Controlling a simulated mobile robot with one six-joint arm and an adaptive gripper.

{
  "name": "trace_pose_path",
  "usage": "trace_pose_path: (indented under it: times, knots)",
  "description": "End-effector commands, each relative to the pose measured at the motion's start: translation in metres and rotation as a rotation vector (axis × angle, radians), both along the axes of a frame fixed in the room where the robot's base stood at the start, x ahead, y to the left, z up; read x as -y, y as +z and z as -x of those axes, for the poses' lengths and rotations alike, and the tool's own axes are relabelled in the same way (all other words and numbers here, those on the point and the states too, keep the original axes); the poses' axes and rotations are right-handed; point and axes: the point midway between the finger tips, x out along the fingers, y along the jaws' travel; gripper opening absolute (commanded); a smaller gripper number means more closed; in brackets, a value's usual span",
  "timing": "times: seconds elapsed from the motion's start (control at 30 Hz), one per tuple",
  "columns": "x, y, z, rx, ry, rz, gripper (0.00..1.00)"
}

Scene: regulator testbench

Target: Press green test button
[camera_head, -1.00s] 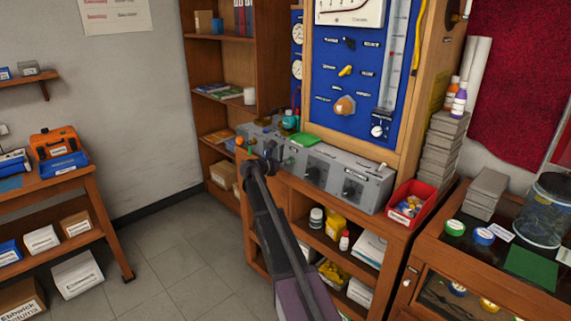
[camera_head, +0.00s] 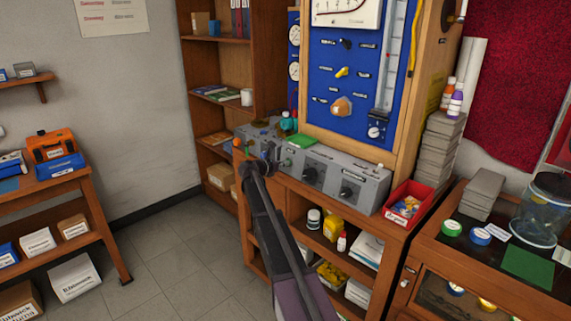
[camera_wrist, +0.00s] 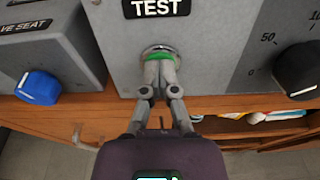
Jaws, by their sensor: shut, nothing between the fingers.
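The green test button (camera_wrist: 160,58) sits in a metal ring on the front of a grey box, under a black label reading TEST (camera_wrist: 155,8), in the wrist view. My gripper (camera_wrist: 160,66) is shut and empty, its fingertips right in front of the button and covering its lower part. The tips look to be at or against the button; I cannot tell whether it is pushed in. In the head view my gripper (camera_head: 263,160) is at the front of the grey control boxes (camera_head: 325,172), and my arm hides the button there.
A blue knob (camera_wrist: 39,86) is to the left and a black knob (camera_wrist: 297,70) to the right of my gripper. A wooden bench edge (camera_wrist: 225,128) runs below the box. A red bin (camera_head: 406,206) stands at the bench's right end. Open floor (camera_head: 185,265) lies left.

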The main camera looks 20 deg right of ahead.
Motion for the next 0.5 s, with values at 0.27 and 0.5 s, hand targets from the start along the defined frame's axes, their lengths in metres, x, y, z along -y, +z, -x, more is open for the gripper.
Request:
trace_pose_path:
  times: [0.27,0.5]
  knots:
    - [-0.042,0.011,0.013,0.002,0.005,-0.001,0.0]
    - [-0.081,0.019,0.027,0.001,0.005,0.0,0.0]
